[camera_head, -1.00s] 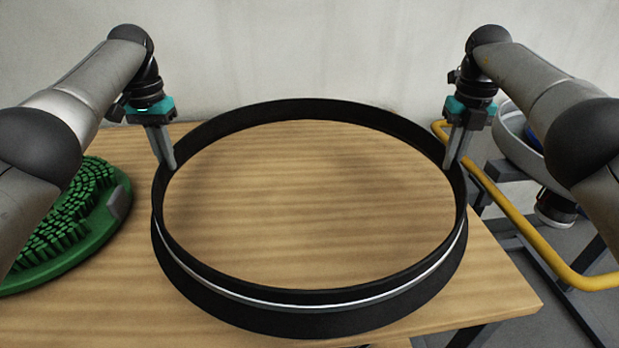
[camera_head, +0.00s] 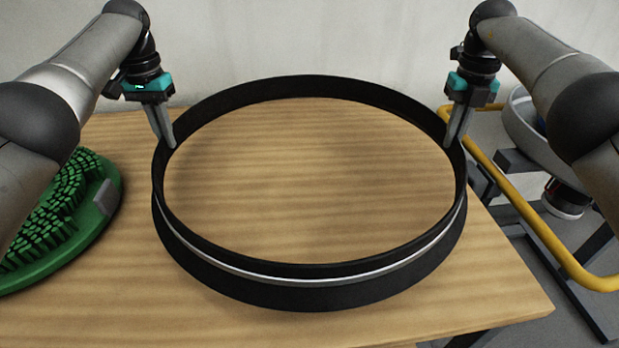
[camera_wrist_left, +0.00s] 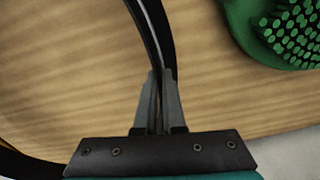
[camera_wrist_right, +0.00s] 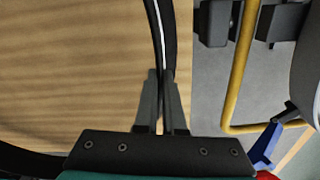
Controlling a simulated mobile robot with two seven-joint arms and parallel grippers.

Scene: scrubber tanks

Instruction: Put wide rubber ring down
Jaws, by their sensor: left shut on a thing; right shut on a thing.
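The wide rubber ring (camera_head: 310,290) is a large black band with a thin white line around it. It is level over the wooden table (camera_head: 480,290); whether it touches the tabletop is hard to tell. My left gripper (camera_head: 168,142) is shut on the ring's wall at its left side, and the left wrist view shows the wall between the fingers (camera_wrist_left: 160,75). My right gripper (camera_head: 452,143) is shut on the wall at the right side, and the right wrist view shows the same grip (camera_wrist_right: 162,75).
A green round brush (camera_head: 60,225) with dense bristles lies on the table at the left. A yellow rail (camera_head: 540,235) and a grey round tank part (camera_head: 525,125) stand beyond the table's right edge. A pale wall is behind. Bare table shows in front of the ring.

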